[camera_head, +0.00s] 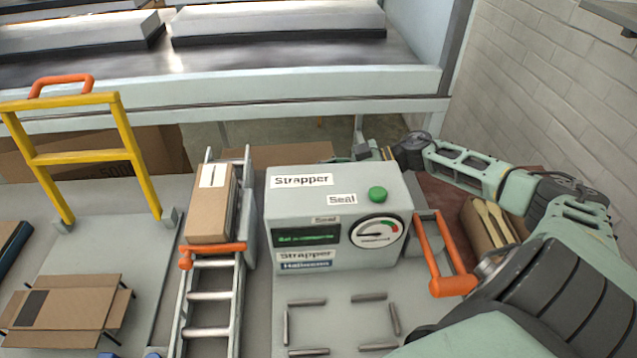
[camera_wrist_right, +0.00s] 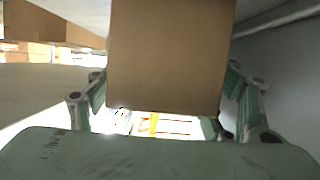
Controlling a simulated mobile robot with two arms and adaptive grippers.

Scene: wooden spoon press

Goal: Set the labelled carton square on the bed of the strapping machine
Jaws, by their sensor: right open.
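The labelled carton (camera_head: 208,218), brown with a white label on top, lies on the roller track left of the strapping machine (camera_head: 300,215). The machine's grey bed (camera_head: 342,326) is in front of its panel, with short metal bars laid out around a bare rectangle. My right arm reaches in from the right to behind the machine, where its gripper (camera_head: 372,150) is partly hidden. In the right wrist view my right gripper (camera_wrist_right: 166,105) is open, with a brown cardboard face (camera_wrist_right: 170,55) ahead between its fingers. I cannot tell which carton that is, or whether they touch. My left gripper is not in view.
A yellow frame (camera_head: 85,157) stands on the grey cart at left, near a flat opened carton (camera_head: 65,308). An orange handle (camera_head: 445,285) is right of the machine, by a box of wooden spoons (camera_head: 490,225). A conveyor (camera_head: 250,90) crosses the back.

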